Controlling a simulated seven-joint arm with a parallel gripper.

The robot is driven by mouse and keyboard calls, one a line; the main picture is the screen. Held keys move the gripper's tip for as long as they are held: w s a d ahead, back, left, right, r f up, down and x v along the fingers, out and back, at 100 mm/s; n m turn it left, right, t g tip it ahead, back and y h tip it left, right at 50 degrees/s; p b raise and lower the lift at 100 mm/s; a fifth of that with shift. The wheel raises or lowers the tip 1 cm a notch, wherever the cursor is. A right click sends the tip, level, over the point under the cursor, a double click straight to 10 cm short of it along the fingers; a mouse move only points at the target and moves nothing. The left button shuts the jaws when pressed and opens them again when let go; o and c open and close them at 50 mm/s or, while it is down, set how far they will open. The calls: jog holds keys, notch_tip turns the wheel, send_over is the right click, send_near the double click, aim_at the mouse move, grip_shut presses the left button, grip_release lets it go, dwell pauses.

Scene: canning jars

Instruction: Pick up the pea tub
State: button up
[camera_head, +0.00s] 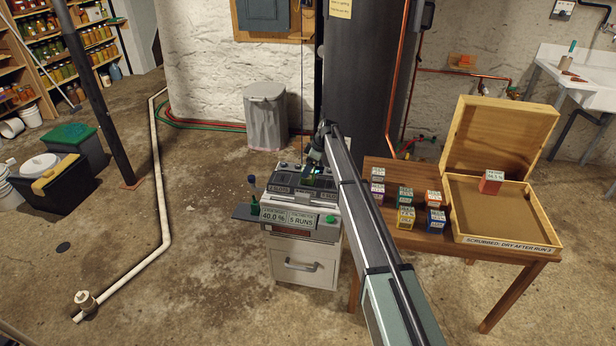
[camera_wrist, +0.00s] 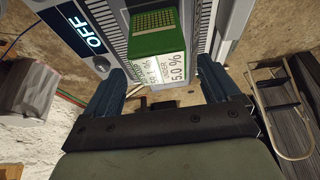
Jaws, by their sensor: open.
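A green-topped tub (camera_wrist: 155,33) with a white label, partly reading "5.0 %", stands on the grey machine in the wrist view. It lies just ahead of and between the two blue fingers of my gripper (camera_wrist: 163,92), which is open with nothing clamped. Whether the fingers overlap the tub's sides in depth I cannot tell. In the head view my gripper (camera_head: 314,160) is over the machine (camera_head: 300,212), and a bit of green shows beneath it. Another green-and-white tub (camera_head: 404,195) stands on the wooden table. The word pea is not readable on either.
The wooden table (camera_head: 470,253) holds purple, orange, yellow and blue tubs beside the green one. An open wooden box (camera_head: 505,241) there has a red tub (camera_head: 491,181) in it. The machine's displays read "40.0 %" and "5 RUNS". A dark column stands close behind.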

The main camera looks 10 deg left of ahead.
jog(key=shift+d+x, duration=0.15)
jog(key=shift+x, duration=0.8)
jog(key=shift+d+x, duration=0.1)
jog(key=shift+x, duration=0.9)
jog(key=shift+s, duration=0.1)
jog(key=shift+d, duration=0.1)
jog(key=shift+c, duration=0.4)
jog(key=c, duration=1)
